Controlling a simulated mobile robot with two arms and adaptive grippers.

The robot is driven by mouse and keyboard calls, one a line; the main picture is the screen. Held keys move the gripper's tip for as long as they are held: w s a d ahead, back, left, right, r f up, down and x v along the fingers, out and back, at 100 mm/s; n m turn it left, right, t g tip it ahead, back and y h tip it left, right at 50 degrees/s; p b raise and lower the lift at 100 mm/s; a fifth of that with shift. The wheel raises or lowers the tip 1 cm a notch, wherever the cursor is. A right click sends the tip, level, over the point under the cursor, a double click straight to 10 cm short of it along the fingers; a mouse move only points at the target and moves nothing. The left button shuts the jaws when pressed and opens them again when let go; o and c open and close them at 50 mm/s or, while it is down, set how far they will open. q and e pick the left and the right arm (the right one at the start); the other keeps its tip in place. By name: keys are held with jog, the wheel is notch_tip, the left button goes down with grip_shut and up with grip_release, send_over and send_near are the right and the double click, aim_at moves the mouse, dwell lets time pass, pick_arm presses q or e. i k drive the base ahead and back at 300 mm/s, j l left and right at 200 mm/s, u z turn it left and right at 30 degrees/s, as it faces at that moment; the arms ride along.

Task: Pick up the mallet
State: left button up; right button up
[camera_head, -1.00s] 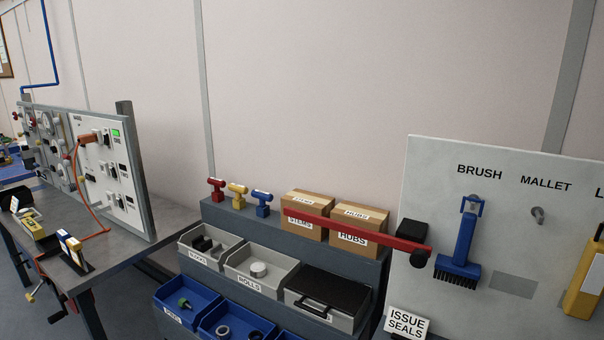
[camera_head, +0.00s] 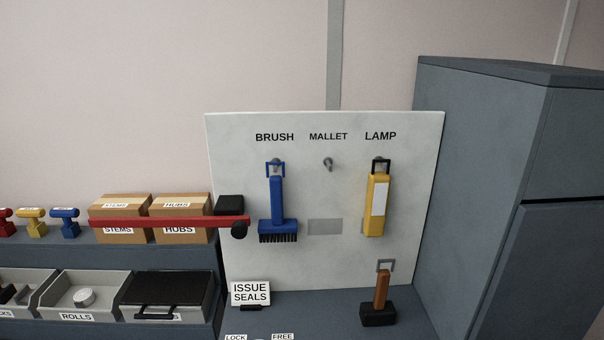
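The mallet (camera_head: 381,291) stands upright on the grey counter at the lower right of the head view. Its dark head (camera_head: 379,314) rests on the counter, its brown handle points up, and a grey loop tops it. The white tool board (camera_head: 225,140) behind it has an empty hook (camera_head: 328,163) under the label MALLET. Neither of my grippers shows in the head view.
A blue brush (camera_head: 276,203) and a yellow lamp (camera_head: 377,205) hang on the board. A red bar (camera_head: 170,221) sticks out left of the brush, before cardboard boxes (camera_head: 121,213). An ISSUE SEALS sign (camera_head: 250,293) stands left of the mallet. A tall grey cabinet (camera_head: 485,190) bounds the right.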

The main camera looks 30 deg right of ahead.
aim_at(380, 311)
jog(key=z, duration=1.6)
